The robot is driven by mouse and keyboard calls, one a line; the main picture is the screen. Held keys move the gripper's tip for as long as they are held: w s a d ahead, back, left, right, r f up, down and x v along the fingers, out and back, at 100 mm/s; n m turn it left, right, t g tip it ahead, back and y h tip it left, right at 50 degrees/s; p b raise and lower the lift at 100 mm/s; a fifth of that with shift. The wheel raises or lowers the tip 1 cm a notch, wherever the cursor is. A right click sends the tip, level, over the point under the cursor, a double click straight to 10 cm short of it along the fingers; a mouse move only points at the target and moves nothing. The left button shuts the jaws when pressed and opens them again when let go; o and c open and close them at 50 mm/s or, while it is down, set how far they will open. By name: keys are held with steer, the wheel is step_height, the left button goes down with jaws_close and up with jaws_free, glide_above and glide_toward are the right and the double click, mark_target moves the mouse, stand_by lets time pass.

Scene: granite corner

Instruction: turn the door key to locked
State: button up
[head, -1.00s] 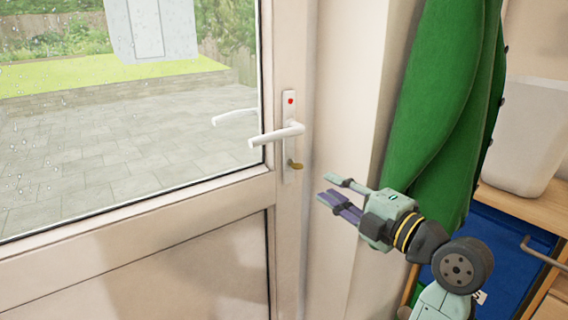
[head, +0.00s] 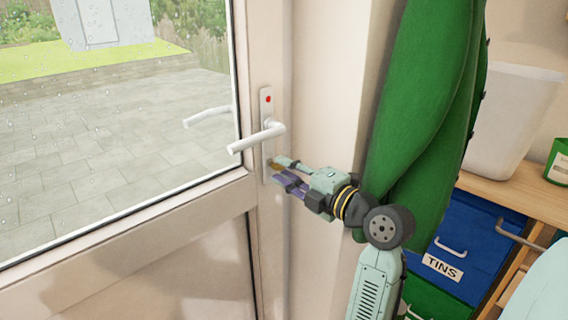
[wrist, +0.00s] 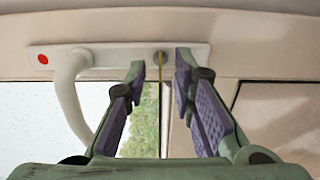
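The white door (head: 150,236) has a white lever handle (head: 258,137) on a narrow plate (head: 266,103) with a red dot at its top. The brass key (wrist: 160,68) sits in the lock at the other end of the plate and looks edge-on, as a thin strip, in the wrist view. My gripper (head: 277,169) is at the lock below the handle, its fingers open. In the wrist view the fingertips stand on either side of the key, with a gap visible on both sides. In the head view the fingers mostly hide the key.
The lever handle (wrist: 72,95) curves close to the left finger in the wrist view. A green curtain-like cloth (head: 425,110) hangs right of the door, near my arm. A wooden shelf with a white bin (head: 512,120) and a blue drawer labelled TINS (head: 470,235) stands further right.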

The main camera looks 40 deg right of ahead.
steer(key=shift+w, duration=0.55)
jaws_close()
